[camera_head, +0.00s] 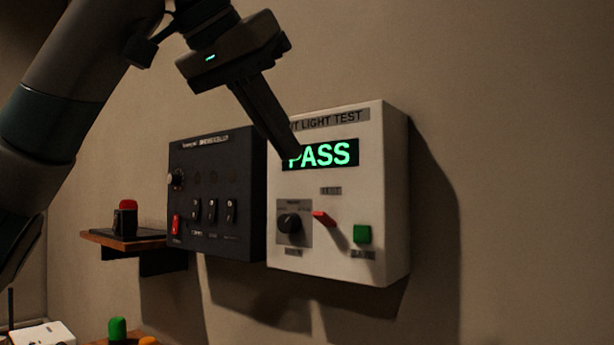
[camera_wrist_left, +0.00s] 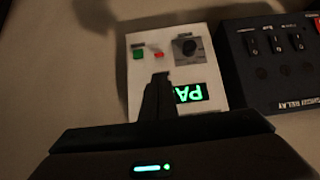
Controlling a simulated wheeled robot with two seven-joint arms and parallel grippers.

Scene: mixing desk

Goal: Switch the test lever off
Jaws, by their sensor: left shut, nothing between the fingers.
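The test lever (camera_head: 323,217) has a red handle and sticks out from the white light-test box (camera_head: 391,200), below a small label. It also shows as a small red piece in the left wrist view (camera_wrist_left: 158,54), where the box is upside down. I cannot tell its on or off position for sure. The box's display (camera_head: 335,153) reads PASS in green. My left gripper (camera_head: 292,155) is shut and empty. Its fingertips are in front of the display's left end, above and left of the lever, and hide part of the title. My right gripper is not in view.
A black knob (camera_head: 289,223) is left of the lever and a green button (camera_head: 362,234) right of it. A dark switch box (camera_head: 217,160) adjoins on the left. A wooden shelf (camera_head: 100,238) holds a red-topped device. The wall on the right is clear.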

